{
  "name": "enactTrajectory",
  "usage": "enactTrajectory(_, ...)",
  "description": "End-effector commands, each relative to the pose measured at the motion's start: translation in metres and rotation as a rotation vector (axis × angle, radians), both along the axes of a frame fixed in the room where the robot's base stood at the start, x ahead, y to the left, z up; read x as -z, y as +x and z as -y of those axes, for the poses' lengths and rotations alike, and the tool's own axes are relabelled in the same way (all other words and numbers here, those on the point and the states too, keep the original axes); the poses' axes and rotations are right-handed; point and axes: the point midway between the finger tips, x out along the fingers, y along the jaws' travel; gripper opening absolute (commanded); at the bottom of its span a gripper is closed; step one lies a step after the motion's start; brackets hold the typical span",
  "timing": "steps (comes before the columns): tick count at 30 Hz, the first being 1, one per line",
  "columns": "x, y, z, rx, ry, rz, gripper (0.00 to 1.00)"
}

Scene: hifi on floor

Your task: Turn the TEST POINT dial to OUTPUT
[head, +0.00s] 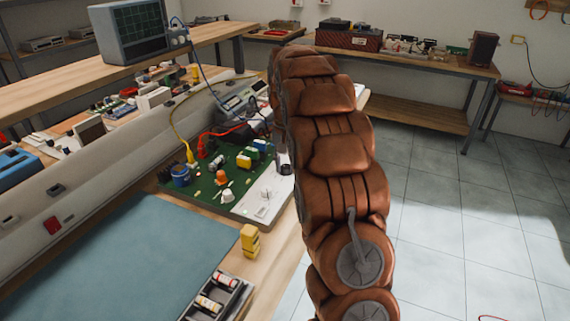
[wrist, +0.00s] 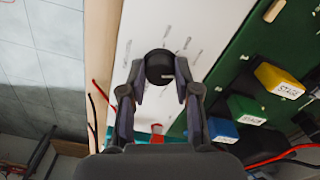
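The black round dial (wrist: 159,66) sits on a white panel (wrist: 132,30) in the wrist view. Short printed labels surround it, too small to read. A pale mark shows on the dial's right part. My gripper (wrist: 160,77) has one finger on each side of the dial, with a narrow gap seeming to show at each side. I cannot tell whether either finger touches it. In the head view the white panel (head: 265,203) is the right part of a green board (head: 208,193); my arm hides most of the gripper and the dial there.
A yellow cable (head: 177,125) and red leads (head: 222,133) run to the board. A blue mat (head: 140,255) and a yellow block (head: 250,240) lie nearer. Open floor is right.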

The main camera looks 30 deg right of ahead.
Motion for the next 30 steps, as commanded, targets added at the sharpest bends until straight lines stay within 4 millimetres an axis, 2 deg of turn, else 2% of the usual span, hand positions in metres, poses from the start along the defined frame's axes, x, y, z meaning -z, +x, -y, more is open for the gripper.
enactTrajectory(1,0.0,-0.001,0.001,0.001,-0.002,-0.001,0.36)
enactTrajectory(7,0.0,0.0,0.0,-0.001,-0.001,-0.001,0.56)
enactTrajectory(16,0.0,0.0,0.0,-0.001,-0.001,-0.001,0.57)
enactTrajectory(20,-0.007,0.001,0.0,-0.002,-0.001,0.002,0.57)
enactTrajectory(30,-0.057,0.001,0.0,-0.002,-0.003,0.003,0.57)
